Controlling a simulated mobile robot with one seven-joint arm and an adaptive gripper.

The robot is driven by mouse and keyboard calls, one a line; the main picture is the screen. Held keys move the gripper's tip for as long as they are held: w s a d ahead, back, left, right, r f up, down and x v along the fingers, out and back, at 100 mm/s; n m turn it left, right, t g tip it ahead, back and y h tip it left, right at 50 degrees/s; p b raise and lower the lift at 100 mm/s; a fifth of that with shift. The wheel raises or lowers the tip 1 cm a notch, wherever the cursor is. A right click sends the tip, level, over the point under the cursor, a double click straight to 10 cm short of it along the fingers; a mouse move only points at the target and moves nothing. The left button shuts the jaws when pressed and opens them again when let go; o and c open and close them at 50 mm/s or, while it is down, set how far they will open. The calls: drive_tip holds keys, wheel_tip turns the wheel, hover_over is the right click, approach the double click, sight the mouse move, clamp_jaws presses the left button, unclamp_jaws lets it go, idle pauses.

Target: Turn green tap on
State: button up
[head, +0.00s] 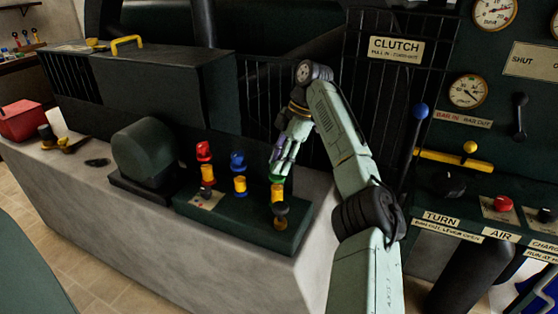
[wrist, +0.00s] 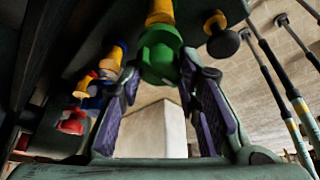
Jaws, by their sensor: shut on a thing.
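The green tap (wrist: 160,52) is a green knob on a yellow stem at the top middle of the wrist view. In the head view the green tap (head: 277,193) is mostly hidden by my gripper (head: 279,174), with its yellow stem showing below. My gripper (wrist: 160,72) has a purple-padded finger on each side of the green knob and is shut on it. The red tap (head: 204,151) and the blue tap (head: 238,160) stand to its left on the same dark green base (head: 185,207); all have yellow stems.
A dark rounded housing (head: 143,150) stands left of the taps on the pale plinth (head: 240,262). Behind is a dark cabinet (head: 165,80) and a barred guard. At right are a blue-knobbed lever (head: 421,111), gauges and a red button (head: 503,203).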

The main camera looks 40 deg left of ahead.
drive_tip(key=o, duration=1.1)
drive_tip(key=shift+v, duration=3.8)
